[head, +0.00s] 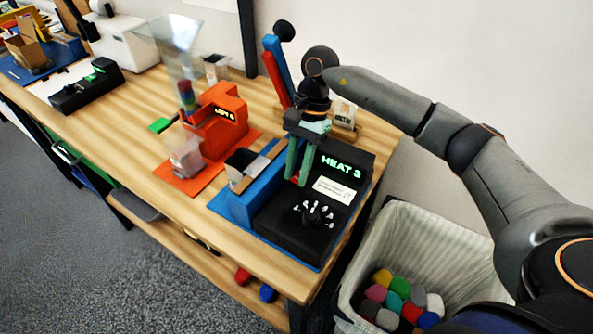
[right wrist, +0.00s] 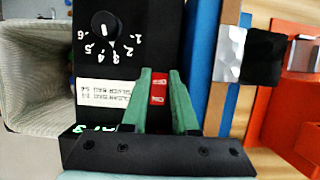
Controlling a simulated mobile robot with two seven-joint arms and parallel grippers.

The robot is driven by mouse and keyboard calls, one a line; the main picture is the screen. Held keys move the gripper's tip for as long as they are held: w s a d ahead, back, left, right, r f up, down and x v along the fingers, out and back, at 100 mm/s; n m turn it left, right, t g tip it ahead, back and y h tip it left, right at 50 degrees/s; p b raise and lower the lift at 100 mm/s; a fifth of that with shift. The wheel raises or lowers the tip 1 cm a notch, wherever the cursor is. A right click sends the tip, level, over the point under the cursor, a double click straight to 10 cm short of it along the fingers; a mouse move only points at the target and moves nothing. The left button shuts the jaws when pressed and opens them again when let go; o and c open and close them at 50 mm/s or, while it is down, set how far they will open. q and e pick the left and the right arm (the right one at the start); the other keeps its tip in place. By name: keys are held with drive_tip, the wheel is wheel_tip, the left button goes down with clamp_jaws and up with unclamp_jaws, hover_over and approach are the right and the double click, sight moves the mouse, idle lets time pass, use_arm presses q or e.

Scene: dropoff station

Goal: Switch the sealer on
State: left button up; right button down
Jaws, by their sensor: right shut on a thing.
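The sealer (head: 275,215) is a black box with a blue side at the front right of the table. Its green display (head: 341,167) is lit and reads HEAT 3. A black dial (head: 316,214) with white numbers is on its top; the dial also shows in the right wrist view (right wrist: 106,25). My right gripper (head: 296,180) points down onto the sealer. In the right wrist view its green fingers (right wrist: 160,75) are shut on a red switch (right wrist: 158,92), one finger on each side. My left gripper is not in view.
An orange machine (head: 215,120) with a clear funnel stands left of the sealer. A red and blue lever (head: 278,65) rises behind the sealer. A lined bin (head: 440,235) with colored pieces stands right of the table. A label (right wrist: 103,92) lies beside the dial.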

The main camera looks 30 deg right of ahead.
drive_tip(key=c, duration=1)
unclamp_jaws()
drive_tip(key=shift+o, duration=0.2)
drive_tip(key=shift+r, duration=0.1)
drive_tip(key=b+v, duration=0.1)
drive_tip(key=v, duration=1.1)
drive_tip(key=shift+r, duration=0.2)
drive_tip(key=shift+w, duration=0.1)
